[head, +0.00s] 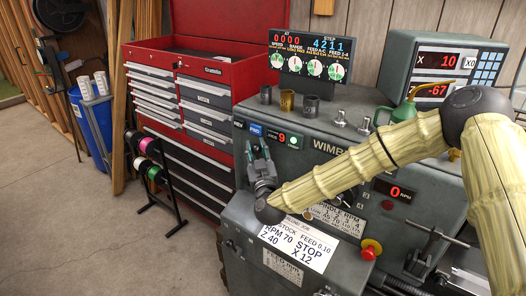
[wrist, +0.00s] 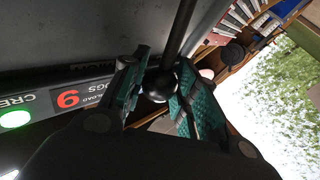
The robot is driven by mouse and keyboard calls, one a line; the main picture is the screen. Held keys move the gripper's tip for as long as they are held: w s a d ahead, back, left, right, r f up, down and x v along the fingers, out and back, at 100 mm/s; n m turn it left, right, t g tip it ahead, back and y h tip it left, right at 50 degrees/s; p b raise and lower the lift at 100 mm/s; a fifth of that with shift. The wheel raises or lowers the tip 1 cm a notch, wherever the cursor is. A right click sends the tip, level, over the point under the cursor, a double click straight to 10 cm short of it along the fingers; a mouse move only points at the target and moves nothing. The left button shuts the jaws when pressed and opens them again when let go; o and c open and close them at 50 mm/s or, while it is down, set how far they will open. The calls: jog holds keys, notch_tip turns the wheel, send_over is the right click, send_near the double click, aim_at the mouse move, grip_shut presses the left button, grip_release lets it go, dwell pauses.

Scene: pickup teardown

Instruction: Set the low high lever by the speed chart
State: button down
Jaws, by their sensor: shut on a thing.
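My gripper (head: 258,162) is at the left end of the grey lathe headstock (head: 320,140), by the red 9 display. In the wrist view its teal-padded fingers (wrist: 157,92) stand either side of a black ball knob (wrist: 160,83) on a dark rod and are shut on it. This looks like a lever; its name is not readable. The head view hides the knob behind the gripper. The spindle RPM chart (head: 340,218) is on the headstock front, partly covered by my arm. A white job card (head: 297,246) below reads RPM 70.
A red tool chest (head: 205,100) stands close behind and left of my gripper. A readout with several dials (head: 310,62), small metal cups and a green oil can (head: 408,108) are on the headstock top. A red stop button (head: 370,250) is at the front.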

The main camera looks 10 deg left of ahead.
jog(key=c, duration=1.1)
grip_release()
jog(key=shift+o, duration=0.2)
jog(key=v, duration=1.2)
jog(key=shift+d, duration=0.1)
